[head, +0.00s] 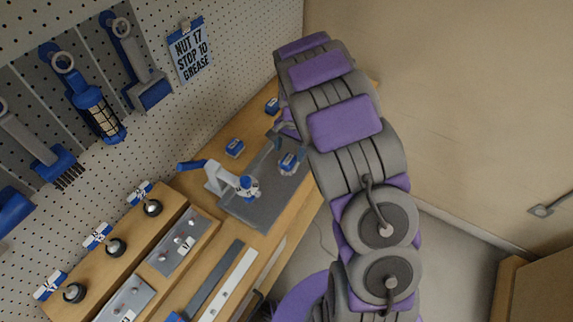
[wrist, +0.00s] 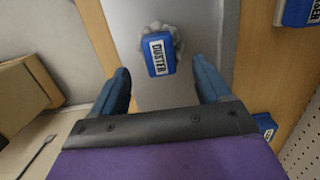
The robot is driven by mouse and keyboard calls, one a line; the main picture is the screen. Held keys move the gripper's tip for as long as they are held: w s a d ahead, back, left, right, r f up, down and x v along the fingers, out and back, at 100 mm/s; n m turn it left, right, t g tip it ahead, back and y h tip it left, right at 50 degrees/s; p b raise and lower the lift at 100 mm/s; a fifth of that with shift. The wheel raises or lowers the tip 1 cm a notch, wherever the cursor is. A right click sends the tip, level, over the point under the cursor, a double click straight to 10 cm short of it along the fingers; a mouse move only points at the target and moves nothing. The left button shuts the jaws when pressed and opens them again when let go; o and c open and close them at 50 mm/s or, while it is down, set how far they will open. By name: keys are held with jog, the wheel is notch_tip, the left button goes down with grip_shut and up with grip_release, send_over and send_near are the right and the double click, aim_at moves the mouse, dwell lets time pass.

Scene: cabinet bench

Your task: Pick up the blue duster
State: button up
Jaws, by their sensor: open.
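The blue duster (wrist: 158,55) has a white label reading "DUSTER" and grey fluffy edges. It lies on a grey metal plate on the bench, near the top centre of the wrist view. In the head view the duster (head: 289,162) is at the right end of the plate, beside my arm. My gripper (wrist: 162,88) is open and empty in the wrist view. Its two blue fingers point toward the duster, one to each side, with the duster beyond and between them. The fingers do not touch it. In the head view my gripper is mostly hidden behind my arm.
A blue-handled press (head: 235,182) stands on the grey plate (head: 262,212), left of the duster. A pegboard with hanging tools (head: 95,108) rises at the left.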

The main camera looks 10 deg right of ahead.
aim_at(288, 160)
jog(key=shift+d+f, duration=0.15)
jog(key=shift+f, duration=0.1)
jog(key=f, duration=0.1)
jog(key=f+b, duration=0.1)
jog(key=f, duration=0.2)
jog(key=shift+s+a+f+b, duration=0.2)
jog(key=shift+s+a+b, duration=0.1)
jog(key=shift+a, duration=0.05)
jog(key=shift+a+f, duration=0.15)
jog(key=shift+a, duration=0.15)
jog(key=shift+d, duration=0.3)
jog(key=c, duration=0.7)
jog(key=shift+a, duration=0.2)
jog(key=c, duration=0.5)
jog(key=shift+r, duration=0.7)
jog(key=shift+c, duration=0.2)
jog(key=r, duration=0.1)
jog(key=r+p, duration=0.1)
jog(key=shift+s+d+r, duration=0.1)
jog(key=shift+s+r, duration=0.2)
jog(key=shift+r, duration=0.05)
jog(key=s+d+r+p, duration=0.1)
jog(key=s+d+p, duration=0.1)
jog(key=s, duration=1.3)
jog(key=shift+d+p, duration=0.15)
jog(key=shift+p, duration=0.2)
